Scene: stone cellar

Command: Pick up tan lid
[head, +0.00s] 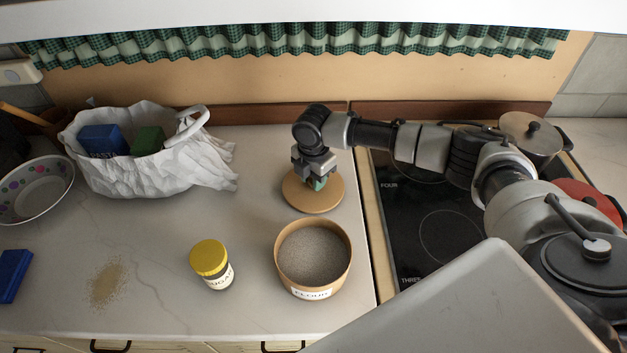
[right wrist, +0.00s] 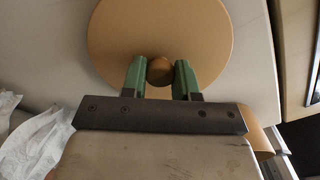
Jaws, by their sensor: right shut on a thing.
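The tan lid (head: 323,201) is a round flat disc near the right end of the counter, behind the flour canister (head: 345,262). My right gripper (head: 316,182) points down at the lid's middle. In the right wrist view its green fingers (right wrist: 160,75) are shut on the lid's round knob, one on each side, and the lid's disc (right wrist: 158,28) shows beyond them. I cannot tell whether the lid touches the counter or is just above it. The canister is open on top and full of greyish powder. My left gripper is not in view.
A yellow-capped sugar jar (head: 210,258) stands left of the canister. A white bag (head: 98,178) with boxes, a dotted bowl (head: 55,196) and a blue box (head: 14,274) are farther left. Spilled powder (head: 108,284) lies in front. The black stovetop (head: 440,235) with pots (head: 540,140) is right.

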